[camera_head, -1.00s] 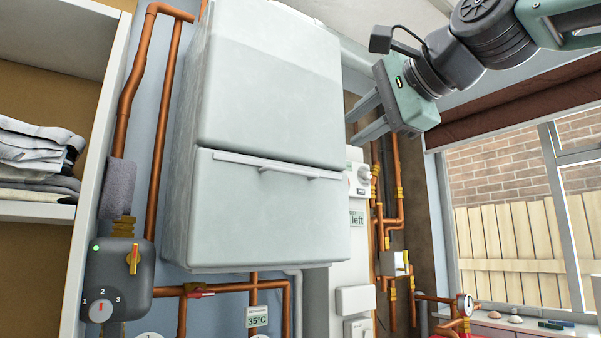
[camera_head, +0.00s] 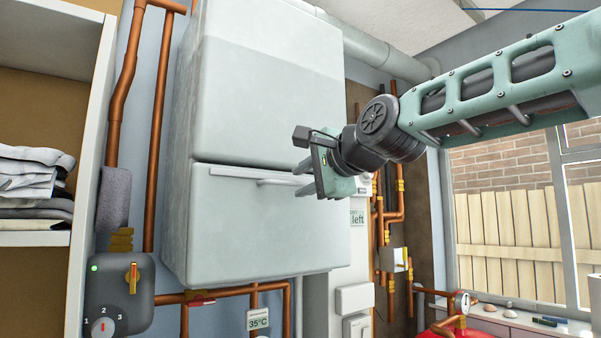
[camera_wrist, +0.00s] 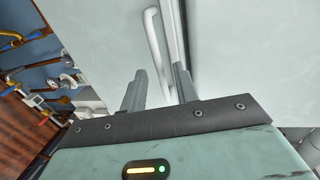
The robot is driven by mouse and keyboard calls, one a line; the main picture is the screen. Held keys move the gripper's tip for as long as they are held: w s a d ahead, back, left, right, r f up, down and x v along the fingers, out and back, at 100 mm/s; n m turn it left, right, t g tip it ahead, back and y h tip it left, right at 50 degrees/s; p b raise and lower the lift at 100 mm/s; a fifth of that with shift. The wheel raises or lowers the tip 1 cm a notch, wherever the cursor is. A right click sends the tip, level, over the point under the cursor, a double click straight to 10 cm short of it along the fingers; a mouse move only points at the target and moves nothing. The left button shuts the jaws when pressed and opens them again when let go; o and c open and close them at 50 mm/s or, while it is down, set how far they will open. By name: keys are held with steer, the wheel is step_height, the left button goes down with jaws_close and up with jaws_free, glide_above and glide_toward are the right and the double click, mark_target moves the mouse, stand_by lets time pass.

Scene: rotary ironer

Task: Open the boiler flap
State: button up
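The pale boiler casing (camera_head: 262,95) hangs on the wall, with the flap (camera_head: 260,235) as its lower front section. The flap lies closed against the casing. A thin strip and a bar handle (camera_head: 268,182) run along the flap's upper edge. My gripper (camera_head: 301,178) is open and empty at the right end of the handle. In the wrist view the handle (camera_wrist: 153,32) runs lengthwise and appears between the two fingers (camera_wrist: 160,72). Whether the fingers reach around it or touch it I cannot tell.
Copper pipes (camera_head: 391,195) and a box labelled "left" (camera_head: 357,217) are right of the boiler. A grey control unit (camera_head: 120,290) and a shelf with folded cloths (camera_head: 35,190) are on the left. A window (camera_head: 510,220) is at the right.

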steer(key=shift+x, duration=0.75)
jaws_close()
